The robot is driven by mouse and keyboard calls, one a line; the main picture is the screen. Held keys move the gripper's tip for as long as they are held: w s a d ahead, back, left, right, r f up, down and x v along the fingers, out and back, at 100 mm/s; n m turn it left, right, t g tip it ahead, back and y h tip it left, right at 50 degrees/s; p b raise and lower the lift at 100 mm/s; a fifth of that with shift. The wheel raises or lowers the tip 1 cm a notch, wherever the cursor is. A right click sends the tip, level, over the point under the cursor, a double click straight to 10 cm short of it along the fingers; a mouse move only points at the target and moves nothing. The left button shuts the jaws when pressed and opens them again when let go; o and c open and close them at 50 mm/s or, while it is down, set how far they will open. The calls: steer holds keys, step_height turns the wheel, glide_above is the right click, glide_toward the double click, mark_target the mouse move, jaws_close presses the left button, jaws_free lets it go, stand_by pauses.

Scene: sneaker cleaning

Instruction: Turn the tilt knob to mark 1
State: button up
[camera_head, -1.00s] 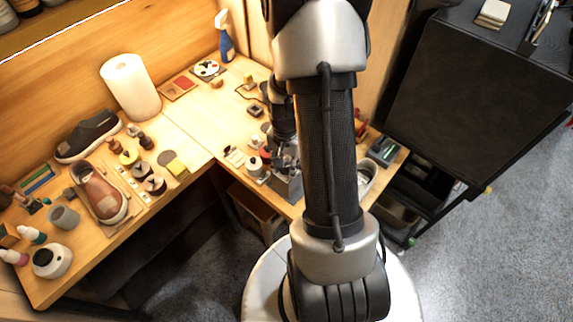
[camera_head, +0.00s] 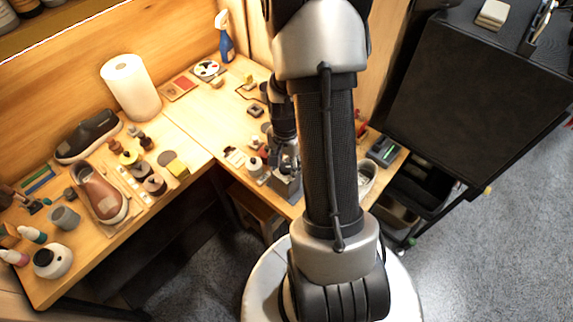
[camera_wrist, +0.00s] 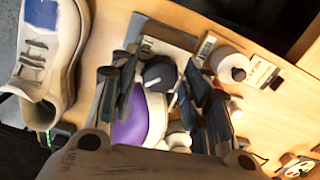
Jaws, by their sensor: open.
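My gripper (camera_wrist: 162,82) is open, with one finger to each side of the knob. I cannot tell whether the fingers touch it. The mark numbers are too small or hidden to read. A purple rounded part (camera_wrist: 131,125) lies just below the knob, partly behind the left finger. In the head view, my gripper (camera_head: 287,160) is over a grey block (camera_head: 287,187) at the bench's front edge, and the knob is hidden there.
A pale sneaker (camera_wrist: 38,58) with a blue patch lies left of the gripper in the wrist view. A white round container (camera_wrist: 231,66) and a label card (camera_wrist: 265,72) are to the right. A brown shoe (camera_head: 101,194) and a paper roll (camera_head: 131,87) stand farther left on the bench.

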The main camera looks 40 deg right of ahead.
steer(key=shift+r+p, duration=1.75)
steer(key=shift+r, duration=0.65)
steer(key=shift+s+f, duration=0.1)
